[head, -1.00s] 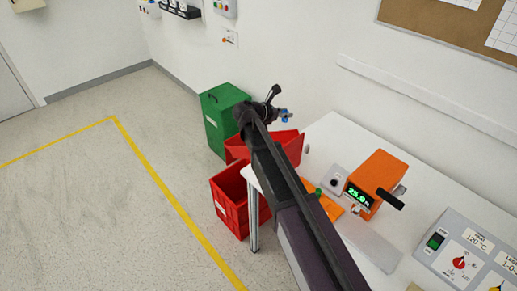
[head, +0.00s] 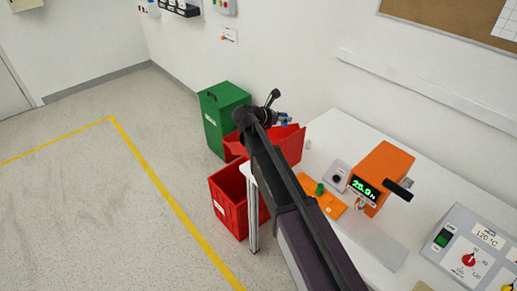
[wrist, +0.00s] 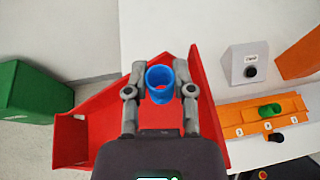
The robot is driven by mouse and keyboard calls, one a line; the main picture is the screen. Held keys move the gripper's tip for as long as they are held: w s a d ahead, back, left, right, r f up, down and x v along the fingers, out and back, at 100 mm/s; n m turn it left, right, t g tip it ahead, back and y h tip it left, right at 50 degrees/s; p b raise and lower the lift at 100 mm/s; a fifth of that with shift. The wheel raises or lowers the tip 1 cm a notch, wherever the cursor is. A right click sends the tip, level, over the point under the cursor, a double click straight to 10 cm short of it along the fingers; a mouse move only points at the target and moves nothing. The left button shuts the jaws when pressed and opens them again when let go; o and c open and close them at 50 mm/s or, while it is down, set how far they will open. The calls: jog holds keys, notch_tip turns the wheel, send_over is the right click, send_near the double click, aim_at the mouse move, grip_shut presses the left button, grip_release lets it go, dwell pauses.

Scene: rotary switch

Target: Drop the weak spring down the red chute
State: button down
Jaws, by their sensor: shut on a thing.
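My gripper (wrist: 160,95) is shut on a blue hollow cylinder (wrist: 158,76), which looks like a spring and shows open end up between the fingertips. It also shows as a small blue spot in the head view (head: 284,121). In the head view the chute (head: 290,146) sits at the table's left end, partly hidden by my arm.
A red bin (head: 228,198) stands on the floor below the chute, with a green bin (head: 220,118) behind. On the white table (head: 352,140) are an orange tester (head: 385,172) with a green display and an orange rack (wrist: 240,120) holding a green cylinder (wrist: 270,110).

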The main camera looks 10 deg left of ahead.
jog(key=shift+f+b, duration=0.3)
jog(key=shift+f, duration=0.15)
jog(key=shift+c, duration=2)
grip_release()
jog(key=shift+r, duration=0.15)
